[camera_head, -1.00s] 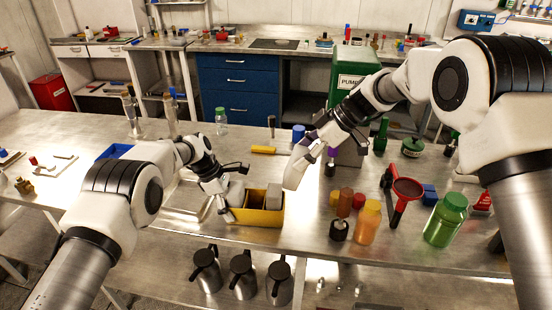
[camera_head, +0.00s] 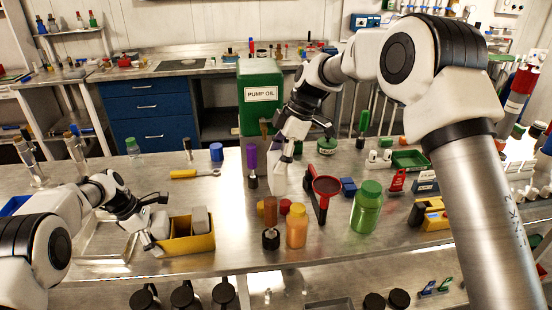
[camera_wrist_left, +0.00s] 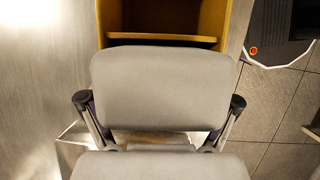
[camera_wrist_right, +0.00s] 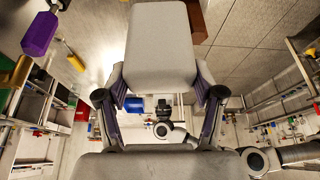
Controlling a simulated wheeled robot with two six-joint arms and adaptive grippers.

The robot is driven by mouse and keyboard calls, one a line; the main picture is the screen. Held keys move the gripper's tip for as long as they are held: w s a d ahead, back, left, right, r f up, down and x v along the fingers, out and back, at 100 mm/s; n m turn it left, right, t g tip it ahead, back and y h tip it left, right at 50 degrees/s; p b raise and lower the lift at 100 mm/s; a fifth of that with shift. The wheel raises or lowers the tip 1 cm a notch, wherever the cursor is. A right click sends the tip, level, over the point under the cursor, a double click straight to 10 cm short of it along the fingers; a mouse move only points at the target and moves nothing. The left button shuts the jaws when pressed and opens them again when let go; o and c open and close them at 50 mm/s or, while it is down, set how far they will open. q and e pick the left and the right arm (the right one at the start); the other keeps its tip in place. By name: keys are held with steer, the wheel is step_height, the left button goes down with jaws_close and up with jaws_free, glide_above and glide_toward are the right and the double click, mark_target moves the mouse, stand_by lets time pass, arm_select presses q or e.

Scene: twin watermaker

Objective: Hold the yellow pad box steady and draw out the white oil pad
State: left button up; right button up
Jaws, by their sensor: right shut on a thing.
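The yellow pad box (camera_head: 188,245) sits near the front edge of the metal table. A grey pad (camera_head: 201,220) stands in its right part. My left gripper (camera_head: 153,233) is at the box's left end, with a pale finger close against it; I cannot tell how firmly it closes there. In the left wrist view the yellow box (camera_wrist_left: 232,30) lies just beyond the fingers.
A yellow-handled tool (camera_head: 185,174) lies behind the box. The table between box and purple-topped tool is mostly clear.

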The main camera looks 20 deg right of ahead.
arm_select(q)
steer(key=shift+o, duration=0.2)
steer(key=shift+f, duration=0.1)
steer(key=v, duration=1.2)
steer(key=shift+d, duration=0.1)
